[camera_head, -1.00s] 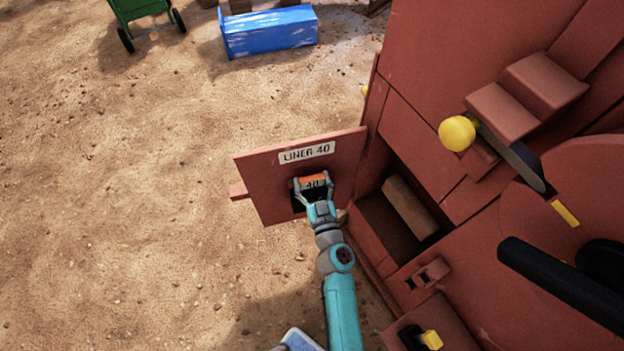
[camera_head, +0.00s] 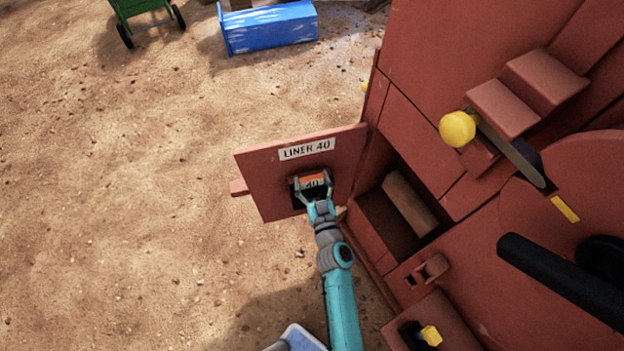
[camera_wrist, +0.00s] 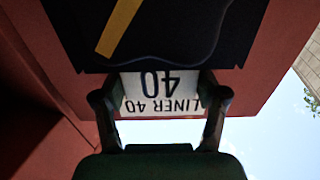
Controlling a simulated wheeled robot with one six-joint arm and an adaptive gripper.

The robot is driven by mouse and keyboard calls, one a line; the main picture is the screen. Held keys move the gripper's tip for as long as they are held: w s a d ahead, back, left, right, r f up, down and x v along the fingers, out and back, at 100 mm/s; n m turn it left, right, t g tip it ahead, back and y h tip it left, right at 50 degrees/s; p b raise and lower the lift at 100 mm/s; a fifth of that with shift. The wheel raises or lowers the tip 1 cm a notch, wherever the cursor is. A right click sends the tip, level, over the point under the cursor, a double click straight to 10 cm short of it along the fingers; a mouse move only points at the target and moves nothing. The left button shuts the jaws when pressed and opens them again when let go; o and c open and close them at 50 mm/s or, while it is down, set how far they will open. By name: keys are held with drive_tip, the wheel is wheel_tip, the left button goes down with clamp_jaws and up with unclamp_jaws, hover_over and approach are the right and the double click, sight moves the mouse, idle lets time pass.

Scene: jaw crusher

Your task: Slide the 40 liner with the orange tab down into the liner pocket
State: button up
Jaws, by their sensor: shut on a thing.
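A tan block (camera_head: 410,203) lies inside the recess. A yellow-knobbed lever (camera_head: 457,129) and a black bar (camera_head: 555,275) are farther right. Open sandy ground lies left.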

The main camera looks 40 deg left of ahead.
drive_tip(key=o, duration=1.9)
drive_tip(key=shift+f, duration=0.2)
drive_tip(key=v, duration=1.2)
drive_tip(key=shift+r, duration=0.1)
drive_tip(key=s+d+f+m+t+h, duration=0.1)
drive_tip(key=s+d+m+h, duration=0.3)
drive_tip(key=d, duration=0.8)
drive_tip(key=s+d+f+m+t+h, duration=0.1)
drive_tip(key=s+d+h, duration=0.4)
drive_tip(key=d, duration=0.6)
drive_tip(key=s+d+r+m+h, duration=0.1)
drive_tip(key=s+d+r+m, duration=0.1)
drive_tip(key=s+d+r, duration=0.2)
drive_tip(key=s+d+r+m+t+h, duration=0.1)
drive_tip(key=s+d+r, duration=0.3)
drive_tip(key=r, duration=0.4)
drive_tip(key=s+d+r+m+t+h, duration=0.1)
drive_tip(key=s+d+r+m+h, duration=0.1)
drive_tip(key=s+r, duration=0.4)
drive_tip(key=shift+s+d+r+m+h, duration=0.1)
drive_tip(key=shift+d+r+m+h, duration=0.05)
drive_tip(key=shift+d+h, duration=0.3)
drive_tip(key=shift+d+r+m+h, duration=0.15)
drive_tip(key=shift+d+h, duration=0.1)
drive_tip(key=shift+d, duration=0.3)
